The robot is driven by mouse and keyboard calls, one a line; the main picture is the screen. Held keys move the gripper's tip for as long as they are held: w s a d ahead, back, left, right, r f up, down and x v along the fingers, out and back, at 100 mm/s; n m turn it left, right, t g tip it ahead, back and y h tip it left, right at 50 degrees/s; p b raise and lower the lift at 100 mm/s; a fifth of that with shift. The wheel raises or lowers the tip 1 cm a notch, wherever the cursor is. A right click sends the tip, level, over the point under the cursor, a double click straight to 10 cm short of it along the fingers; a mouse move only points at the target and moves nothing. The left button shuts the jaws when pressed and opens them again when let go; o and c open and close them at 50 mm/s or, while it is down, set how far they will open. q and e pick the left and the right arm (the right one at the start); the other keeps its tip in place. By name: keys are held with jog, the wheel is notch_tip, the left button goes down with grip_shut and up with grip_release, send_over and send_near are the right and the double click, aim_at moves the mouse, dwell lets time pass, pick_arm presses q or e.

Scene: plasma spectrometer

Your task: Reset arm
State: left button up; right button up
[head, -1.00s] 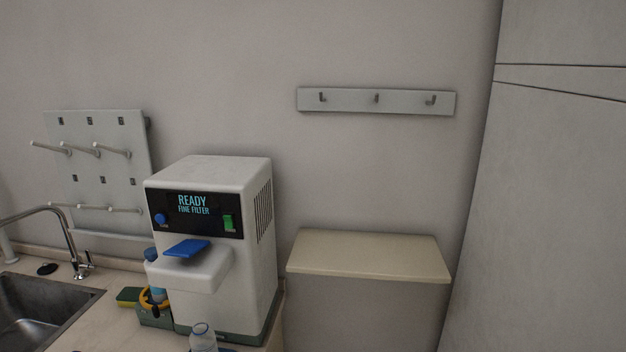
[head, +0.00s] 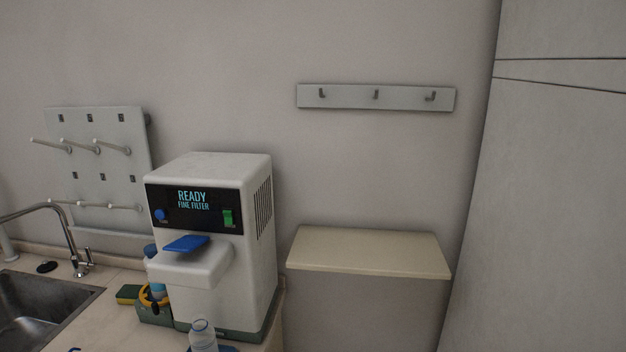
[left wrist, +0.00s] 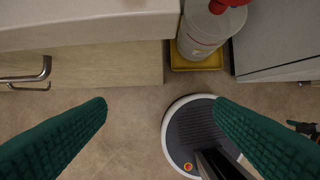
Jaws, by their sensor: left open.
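My left gripper (left wrist: 158,115) shows in the left wrist view. Its two green ridged fingers are spread wide apart with nothing between them. It hangs over the floor in front of a counter. Neither gripper shows in the head view. The white spectrometer (head: 208,240) stands on the counter in the head view. Its display reads "READY FINE FILTER". A blue flap (head: 186,244) sticks out at its front, and a blue button and a green switch are on its panel. A clear bottle (head: 202,336) stands in front of it, cut off by the bottom edge.
A sink (head: 40,310) with a faucet is at the left, near a pegboard (head: 98,165). A hook rail (head: 376,97) hangs above an empty shelf (head: 368,252). In the left wrist view, a red-topped container (left wrist: 205,32) stands in a yellow tray (left wrist: 196,65) beside a drawer front (left wrist: 100,72).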

pick_arm(q)
jog(key=s+f+g+b, duration=0.1)
jog(key=s+f+b, duration=0.1)
jog(key=f, duration=1.1)
jog(key=s+f+b, duration=0.1)
jog(key=f+b, duration=0.1)
jog(key=f, duration=1.2)
jog(key=s+a+f+b, duration=0.1)
jog(key=s+f+b, duration=0.1)
jog(key=s+f, duration=0.6)
jog(key=s+a+f+g+b, duration=0.1)
jog(key=s+a+f+b, duration=0.1)
jog(key=s+f, duration=0.6)
notch_tip(320, 180, down, 2)
jog(key=shift+f, duration=0.2)
